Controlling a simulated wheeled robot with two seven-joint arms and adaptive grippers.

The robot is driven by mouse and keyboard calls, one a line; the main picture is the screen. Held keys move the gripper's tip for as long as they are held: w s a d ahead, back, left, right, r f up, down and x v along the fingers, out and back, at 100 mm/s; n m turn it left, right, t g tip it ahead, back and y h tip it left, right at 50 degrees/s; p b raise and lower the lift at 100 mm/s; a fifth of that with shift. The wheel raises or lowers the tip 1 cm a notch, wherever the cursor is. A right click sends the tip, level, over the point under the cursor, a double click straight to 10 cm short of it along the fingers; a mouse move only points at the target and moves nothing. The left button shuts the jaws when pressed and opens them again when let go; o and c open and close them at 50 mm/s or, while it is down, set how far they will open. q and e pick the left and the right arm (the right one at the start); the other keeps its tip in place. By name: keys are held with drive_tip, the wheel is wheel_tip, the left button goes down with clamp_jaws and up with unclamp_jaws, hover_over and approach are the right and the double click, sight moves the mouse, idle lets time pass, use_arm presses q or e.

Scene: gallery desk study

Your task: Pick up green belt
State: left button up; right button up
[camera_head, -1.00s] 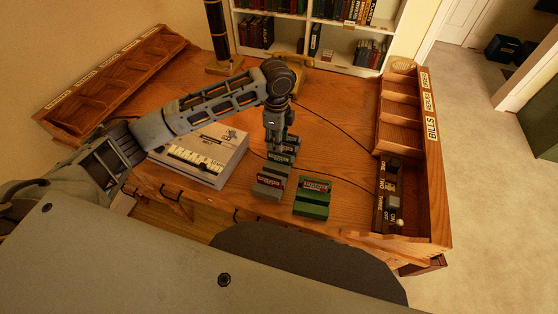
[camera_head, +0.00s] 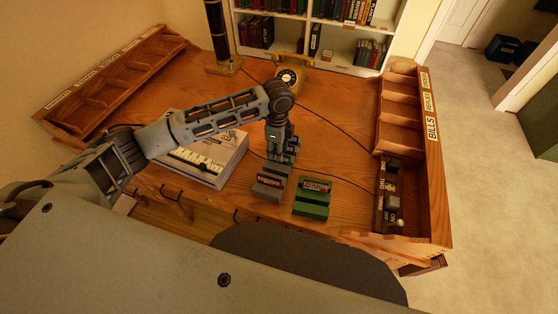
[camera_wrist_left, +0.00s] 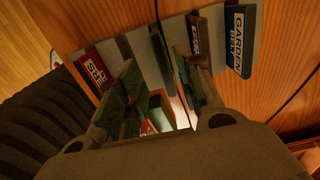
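My left gripper (camera_head: 284,162) points down over the row of small labelled cartridges on the desk. In the left wrist view its fingers (camera_wrist_left: 162,88) stand apart, with a thin green upright piece (camera_wrist_left: 160,52) between or just beyond them; I cannot read a label on it or see contact. A dark piece with a blue "GARDEN BELT" label (camera_wrist_left: 238,40) stands to the right of the fingers. A red-labelled piece (camera_wrist_left: 92,70) is at the left. My right gripper is out of view.
A white box with keys (camera_head: 205,165) stands left of the gripper. A yellow telephone (camera_head: 291,76) is behind it, with a dark cord across the desk (camera_head: 335,120). Wooden trays line both sides, and a switch panel (camera_head: 388,195) is at the right.

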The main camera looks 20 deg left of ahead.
use_arm(q)
drive_tip(key=f, duration=0.3)
drive_tip(key=shift+w+d, duration=0.1)
drive_tip(key=shift+w, duration=0.2)
drive_tip(key=shift+f, duration=0.8)
clamp_jaws()
